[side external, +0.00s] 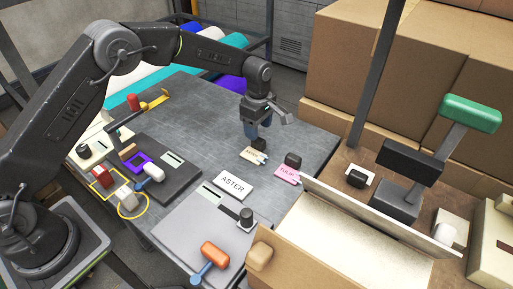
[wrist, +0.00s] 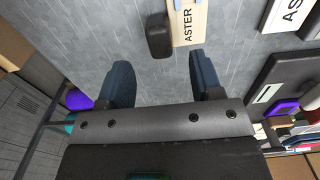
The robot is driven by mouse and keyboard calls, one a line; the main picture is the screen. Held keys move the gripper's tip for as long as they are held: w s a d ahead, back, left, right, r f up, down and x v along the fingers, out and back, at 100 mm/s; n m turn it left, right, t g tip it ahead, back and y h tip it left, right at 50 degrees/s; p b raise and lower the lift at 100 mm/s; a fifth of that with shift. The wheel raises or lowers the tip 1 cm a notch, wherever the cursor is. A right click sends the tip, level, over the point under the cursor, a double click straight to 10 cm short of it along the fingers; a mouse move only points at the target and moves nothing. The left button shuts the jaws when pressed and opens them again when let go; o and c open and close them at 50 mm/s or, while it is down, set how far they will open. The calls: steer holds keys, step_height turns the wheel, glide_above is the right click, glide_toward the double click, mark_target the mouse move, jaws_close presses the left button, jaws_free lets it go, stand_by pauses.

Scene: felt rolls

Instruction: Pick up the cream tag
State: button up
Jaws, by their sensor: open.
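The cream tag (side external: 253,156) lies flat on the grey table, just in front of my gripper (side external: 257,134) in the side external view. In the wrist view the cream tag (wrist: 187,30) reads ASTER and has a blue part near the top edge, where the picture cuts it off. My gripper (wrist: 161,62) has its two blue fingers apart with nothing between them. The tag lies beyond the fingertips, nearer the right finger's line.
A black block (wrist: 158,37) stands close beside the tag. A pink tag (side external: 287,175) and a white ASTER card (side external: 233,185) lie nearby. An open cardboard box (side external: 362,240) stands at the front right. Bare table (side external: 200,110) lies left of my gripper.

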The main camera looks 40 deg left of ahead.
mark_target(259, 139)
steer(key=shift+d+f, duration=0.15)
steer(key=shift+f, duration=2.55)
jaws_close()
steer(key=shift+r, duration=0.1)
steer(key=shift+r, duration=0.55)
step_height(259, 139, up, 3)
steer(key=shift+f, duration=0.1)
steer(key=s+a+r, duration=0.3)
steer(key=a+r, duration=0.4)
steer(key=a, duration=0.4)
steer(key=shift+s, duration=0.25)
